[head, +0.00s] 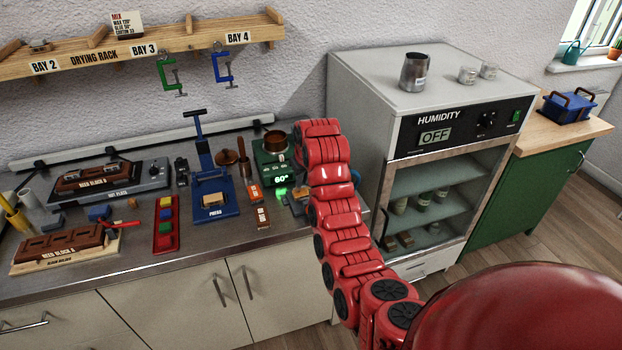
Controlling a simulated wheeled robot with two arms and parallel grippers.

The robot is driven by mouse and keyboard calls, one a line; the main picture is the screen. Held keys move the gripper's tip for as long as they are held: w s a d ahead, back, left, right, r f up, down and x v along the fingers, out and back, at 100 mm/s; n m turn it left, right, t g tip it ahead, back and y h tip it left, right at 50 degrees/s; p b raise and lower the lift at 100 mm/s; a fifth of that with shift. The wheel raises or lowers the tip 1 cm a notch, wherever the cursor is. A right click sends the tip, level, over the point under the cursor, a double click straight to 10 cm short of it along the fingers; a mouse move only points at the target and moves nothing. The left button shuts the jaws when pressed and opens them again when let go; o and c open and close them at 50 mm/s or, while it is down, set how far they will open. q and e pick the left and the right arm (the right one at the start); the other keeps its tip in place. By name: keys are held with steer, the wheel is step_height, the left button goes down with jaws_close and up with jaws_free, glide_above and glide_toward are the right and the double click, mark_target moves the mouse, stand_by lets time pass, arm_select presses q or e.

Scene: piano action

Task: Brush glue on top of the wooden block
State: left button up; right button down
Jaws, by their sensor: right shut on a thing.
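A small light wooden block (213,199) lies on the blue press (222,183) on the bench. My right arm, red and jointed, comes in from the lower right and rises to the bench. Its gripper (298,199) is mostly hidden by the arm, with small dark parts showing low at the arm's left side. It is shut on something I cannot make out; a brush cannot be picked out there. The gripper is to the right of the block and apart from it. A copper-coloured pot (275,141) sits on a green heater (272,165) reading 60°. My left gripper is not in view.
Bend blocks (62,247), a hot plate (135,181) and a red tray (166,224) of coloured pieces stand left of the press. A humidity cabinet (400,110) stands right. A drying rack (190,39) hangs above.

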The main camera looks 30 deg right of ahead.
steer(key=shift+w+a, duration=0.1)
steer(key=shift+a, duration=0.55)
steer(key=shift+d, duration=0.15)
steer(key=d, duration=0.2)
steer(key=s+d+b, duration=0.1)
steer(key=d, duration=0.1)
steer(key=shift+d, duration=0.25)
steer(key=shift+a, duration=0.1)
steer(key=a, duration=0.2)
steer(key=w+a+b, duration=0.1)
steer(key=a, duration=0.1)
steer(key=shift+a, duration=0.25)
